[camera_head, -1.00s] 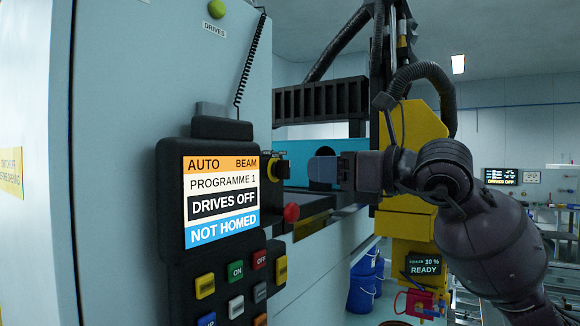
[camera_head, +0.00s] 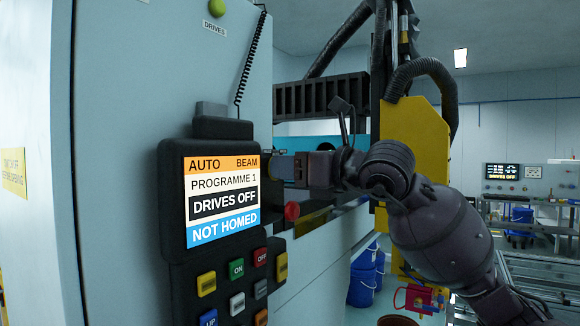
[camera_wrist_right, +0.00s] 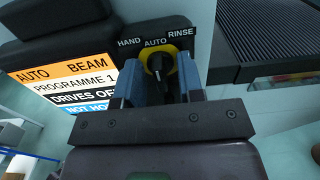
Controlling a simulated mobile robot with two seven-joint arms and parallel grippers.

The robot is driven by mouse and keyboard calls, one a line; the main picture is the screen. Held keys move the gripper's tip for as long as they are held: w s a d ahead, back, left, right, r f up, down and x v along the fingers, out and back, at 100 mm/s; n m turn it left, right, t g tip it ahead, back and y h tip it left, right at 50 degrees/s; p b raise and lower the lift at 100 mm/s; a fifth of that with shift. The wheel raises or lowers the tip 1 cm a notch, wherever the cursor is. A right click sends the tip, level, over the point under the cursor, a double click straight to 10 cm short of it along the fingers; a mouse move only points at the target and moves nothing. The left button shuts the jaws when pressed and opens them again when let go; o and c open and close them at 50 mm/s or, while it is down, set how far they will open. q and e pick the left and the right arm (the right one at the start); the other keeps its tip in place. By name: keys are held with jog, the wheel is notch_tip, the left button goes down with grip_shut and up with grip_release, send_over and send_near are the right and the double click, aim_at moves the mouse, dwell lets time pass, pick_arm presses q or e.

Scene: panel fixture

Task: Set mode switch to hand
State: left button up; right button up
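The mode switch (camera_wrist_right: 160,66) is a black knob on a yellow round plate, labelled HAND, AUTO and RINSE from left to right. Its handle points up towards AUTO. In the right wrist view my right gripper (camera_wrist_right: 159,76) has one finger on each side of the knob, with gaps between. I cannot tell whether either finger touches it. In the head view the right gripper (camera_head: 284,166) is at the panel's right edge and hides most of the switch. The panel screen (camera_head: 221,200) reads AUTO, BEAM, PROGRAMME 1, DRIVES OFF, NOT HOMED. My left gripper is not in view.
A red knob (camera_head: 292,211) sticks out just below the right gripper. Several coloured push buttons (camera_head: 237,269) are below the screen. A coiled cable (camera_head: 248,68) hangs above the panel. A yellow machine part (camera_head: 412,150) stands behind my right arm.

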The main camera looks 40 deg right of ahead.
jog(key=c, duration=0.5)
jog(key=shift+f+n+b, duration=0.25)
jog(key=shift+n+b, duration=1.3)
jog(key=shift+n, duration=0.15)
jog(key=shift+a+n+b, duration=0.1)
jog(key=shift+n+b, duration=0.2)
jog(key=shift+n, duration=0.1)
jog(key=shift+n+b, duration=0.7)
jog(key=shift+n, duration=0.5)
jog(key=shift+r+n+b, duration=0.1)
jog(key=shift+n+b, duration=0.45)
jog(key=shift+n, duration=0.45)
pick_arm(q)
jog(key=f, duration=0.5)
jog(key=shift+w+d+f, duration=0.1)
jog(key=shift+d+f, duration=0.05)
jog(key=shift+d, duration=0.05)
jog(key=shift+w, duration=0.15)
pick_arm(e)
jog(key=shift+s+r+n, duration=0.1)
jog(key=shift+r+n, duration=0.05)
jog(key=shift+n, duration=0.15)
jog(key=o, duration=0.6)
